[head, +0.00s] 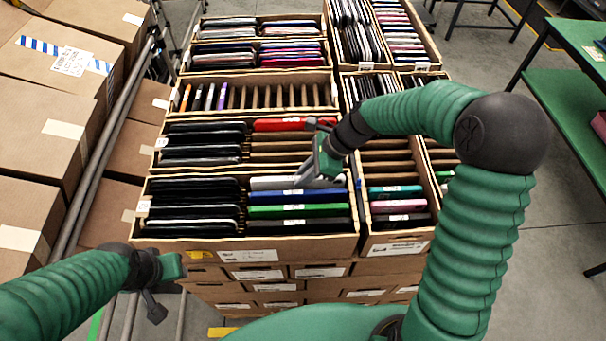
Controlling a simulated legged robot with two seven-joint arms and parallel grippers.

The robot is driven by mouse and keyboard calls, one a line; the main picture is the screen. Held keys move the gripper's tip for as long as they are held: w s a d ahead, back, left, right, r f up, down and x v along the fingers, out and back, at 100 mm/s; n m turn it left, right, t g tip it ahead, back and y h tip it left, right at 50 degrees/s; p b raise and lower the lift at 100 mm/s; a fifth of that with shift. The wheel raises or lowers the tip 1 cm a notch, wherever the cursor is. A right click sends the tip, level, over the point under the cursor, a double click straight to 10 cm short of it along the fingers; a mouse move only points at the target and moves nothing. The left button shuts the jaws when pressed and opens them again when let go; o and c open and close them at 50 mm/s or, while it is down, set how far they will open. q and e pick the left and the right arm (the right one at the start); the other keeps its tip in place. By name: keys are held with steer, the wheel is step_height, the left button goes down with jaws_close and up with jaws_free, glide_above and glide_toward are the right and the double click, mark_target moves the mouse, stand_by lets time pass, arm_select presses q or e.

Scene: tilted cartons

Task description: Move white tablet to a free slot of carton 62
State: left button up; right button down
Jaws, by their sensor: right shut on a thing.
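The white tablet (268,184) lies flat-edged in the right column of the front-left carton (295,245), behind a blue tablet. My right gripper (305,179) reaches down to it from the upper right and is shut on it. The gripper covers part of the tablet's right half. My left gripper (155,300) hangs at the lower left, outside the cartons, and its jaws are not clear. The carton labels are too small to read, so I cannot tell which carton is 62.
Blue (295,196), green (297,211) and black tablets stand in front of the white one. The carton behind has a red tablet (290,124) and empty slots (280,146). A divided carton (275,95) farther back has several empty slots. Brown boxes (60,130) and rails flank the left.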

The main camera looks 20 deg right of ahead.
steer(key=shift+f, duration=0.15)
stand_by(0.4)
stand_by(0.4)
steer(key=c, duration=1.3)
jaws_free()
steer(key=shift+c, duration=0.2)
steer(key=b+v, duration=0.1)
steer(key=v, duration=1.5)
steer(key=shift+d+r+b, duration=0.2)
steer(key=shift+r+b, duration=0.15)
step_height(320, 180, up, 7)
steer(key=p, duration=0.8)
